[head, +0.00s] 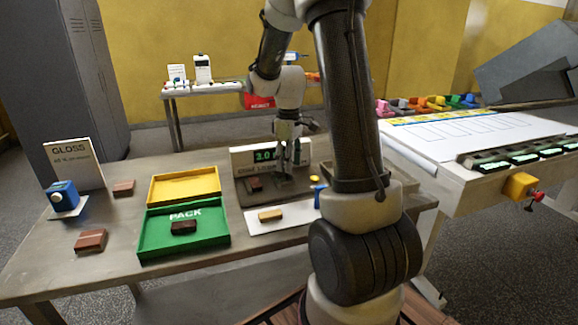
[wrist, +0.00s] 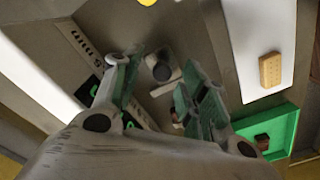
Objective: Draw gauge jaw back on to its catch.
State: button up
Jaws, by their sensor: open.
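The gauge (head: 242,157) stands at the back of the table, with a green lit readout that seems to begin 3.0 and a dark base plate. A brown piece (head: 254,184) sits on its base. My gripper (head: 290,163) is over the right part of the gauge, pointing down, and hides part of it. In the wrist view my gripper (wrist: 160,85) is open, with a round black knob on a grey block (wrist: 162,72) showing between and beyond its fingers. This block looks like the gauge jaw; I cannot tell whether the fingers touch it. The catch is not clearly seen.
A green PACK tray (head: 222,238) holding a dark piece, a yellow tray (head: 207,175) and a white card (head: 260,226) with a tan piece lie in front and left. A blue device (head: 62,194) and a GLOSS sign (head: 75,165) stand at far left.

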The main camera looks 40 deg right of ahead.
notch_tip(320, 180, up, 10)
jog(key=shift+r, duration=0.15)
dwell(0.6)
jog(key=s+a+r+m+t, duration=0.2)
jog(key=s+a, duration=0.3)
jog(key=s, duration=0.6)
jog(key=s+a+r+m+t, duration=0.2)
jog(key=s+a+r+m, duration=0.1)
jog(key=s, duration=0.8)
jog(key=shift+s+a+m, duration=0.4)
jog(key=shift+a, duration=0.5)
